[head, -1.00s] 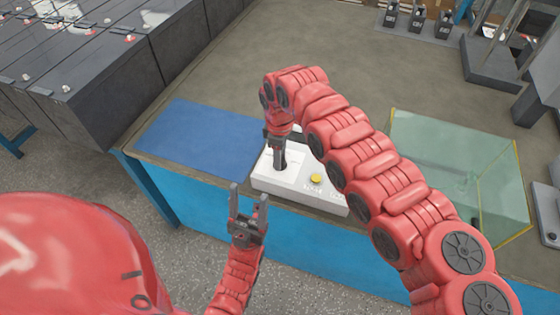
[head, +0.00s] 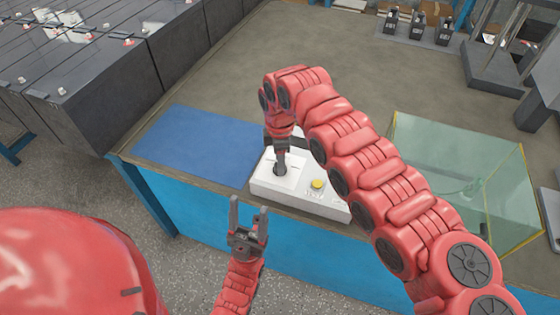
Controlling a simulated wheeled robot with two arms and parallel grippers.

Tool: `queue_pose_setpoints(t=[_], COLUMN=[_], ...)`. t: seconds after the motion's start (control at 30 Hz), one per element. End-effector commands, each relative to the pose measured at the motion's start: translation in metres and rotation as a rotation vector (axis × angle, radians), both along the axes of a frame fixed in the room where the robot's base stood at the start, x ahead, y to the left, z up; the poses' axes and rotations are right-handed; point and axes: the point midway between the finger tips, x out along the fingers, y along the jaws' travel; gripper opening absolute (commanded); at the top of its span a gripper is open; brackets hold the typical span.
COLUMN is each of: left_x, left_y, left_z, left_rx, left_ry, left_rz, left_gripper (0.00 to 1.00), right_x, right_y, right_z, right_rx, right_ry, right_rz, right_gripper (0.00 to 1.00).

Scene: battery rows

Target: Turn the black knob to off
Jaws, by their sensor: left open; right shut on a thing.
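A white control box (head: 336,207) sits near the front edge of the table. It has a yellow button (head: 317,184) on its top, to the right of my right gripper. My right gripper (head: 281,168) points down onto the left part of the box top and is shut on the black knob, which the fingers mostly hide. The knob's pointing direction cannot be made out. My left gripper (head: 248,222) is open and empty, in front of the table's blue front side, apart from the box.
A blue mat (head: 190,145) lies left of the box. A clear greenish case (head: 460,175) stands at the right. Black batteries (head: 100,85) stand in rows at the upper left. The table behind the box is largely clear.

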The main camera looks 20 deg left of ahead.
Motion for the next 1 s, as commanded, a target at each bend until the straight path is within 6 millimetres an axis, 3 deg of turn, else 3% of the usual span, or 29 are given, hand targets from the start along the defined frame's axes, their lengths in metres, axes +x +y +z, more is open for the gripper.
queue_pose_setpoints(t=[0.2,0.23,0.4,0.77,0.87,1.0], left_x=[0.000,0.000,0.000,0.000,0.000,0.000], left_y=[0.000,0.000,0.000,0.000,0.000,0.000], left_z=[0.000,0.000,0.000,-0.001,-0.002,-0.005], left_rx=[0.000,0.000,0.000,0.000,0.000,0.000], left_ry=[0.000,0.000,0.000,0.000,0.000,0.000], left_rz=[0.000,0.000,0.000,0.000,0.000,0.000], left_gripper=[0.59,0.59,0.59,0.59,0.59,0.59], right_x=[0.000,0.000,0.000,0.001,0.001,0.001], right_y=[0.000,0.000,0.000,0.000,0.000,0.001], right_z=[0.000,0.000,0.000,0.006,0.020,0.054], right_rx=[0.000,0.000,0.000,0.001,0.000,0.002], right_ry=[-0.001,-0.001,0.000,-0.002,-0.002,-0.007], right_rz=[0.001,0.001,0.000,-0.001,-0.001,0.001], right_gripper=[0.00,0.45,0.72,0.72,0.72,0.72])
